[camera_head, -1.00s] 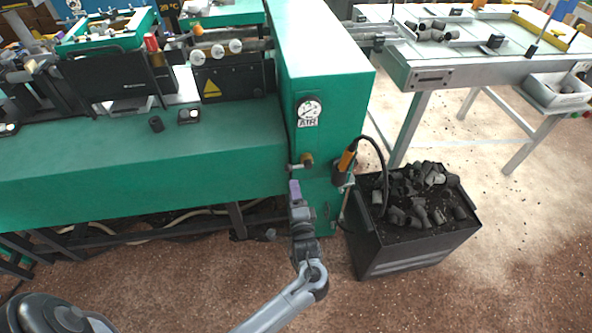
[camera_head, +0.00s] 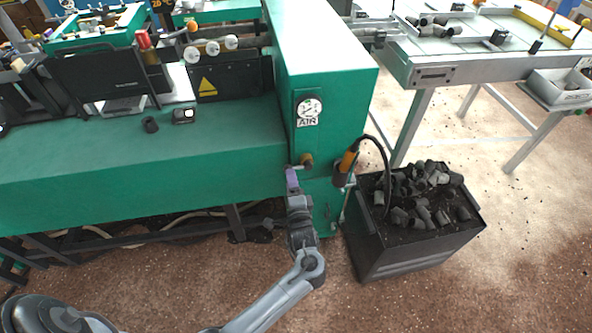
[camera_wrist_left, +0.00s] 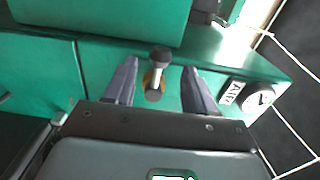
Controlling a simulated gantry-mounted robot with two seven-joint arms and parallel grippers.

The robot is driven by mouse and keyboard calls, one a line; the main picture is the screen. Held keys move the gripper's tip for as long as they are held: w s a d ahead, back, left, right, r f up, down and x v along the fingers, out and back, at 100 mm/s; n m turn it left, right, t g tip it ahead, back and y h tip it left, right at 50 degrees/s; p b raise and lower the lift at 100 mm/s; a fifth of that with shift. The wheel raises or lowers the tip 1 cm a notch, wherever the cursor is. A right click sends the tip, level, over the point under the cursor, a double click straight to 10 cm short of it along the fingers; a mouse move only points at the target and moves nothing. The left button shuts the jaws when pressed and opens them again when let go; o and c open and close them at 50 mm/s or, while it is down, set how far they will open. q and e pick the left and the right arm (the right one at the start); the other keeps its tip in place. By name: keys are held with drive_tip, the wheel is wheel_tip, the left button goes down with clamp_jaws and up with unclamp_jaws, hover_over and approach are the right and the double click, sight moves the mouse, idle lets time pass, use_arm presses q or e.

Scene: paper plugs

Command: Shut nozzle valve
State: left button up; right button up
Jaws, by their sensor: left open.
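The valve (camera_head: 307,160) is a small brass fitting on the front of the green machine, below the AIR gauge (camera_head: 309,110). In the left wrist view the valve (camera_wrist_left: 156,75) shows as a dark lever over a brass-coloured body. My left gripper (camera_head: 292,180) is open just in front of and below the valve. In the left wrist view its two fingers (camera_wrist_left: 160,66) stand on either side of the lever, with a gap on both sides. The orange-and-black nozzle (camera_head: 346,163) hangs at the machine's right side, its hose curving to the bin. My right gripper is out of view.
A black bin (camera_head: 410,255) full of grey plugs stands on the floor right of the machine. A metal table (camera_head: 450,75) is at the upper right. The machine's green front (camera_head: 140,180) is close to the left gripper. Open floor lies in front.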

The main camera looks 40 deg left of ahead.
sight(297, 168)
use_arm(q)
drive_tip(key=shift+x, duration=1.95)
drive_tip(key=c, duration=0.7)
drive_tip(key=shift+c, duration=0.2)
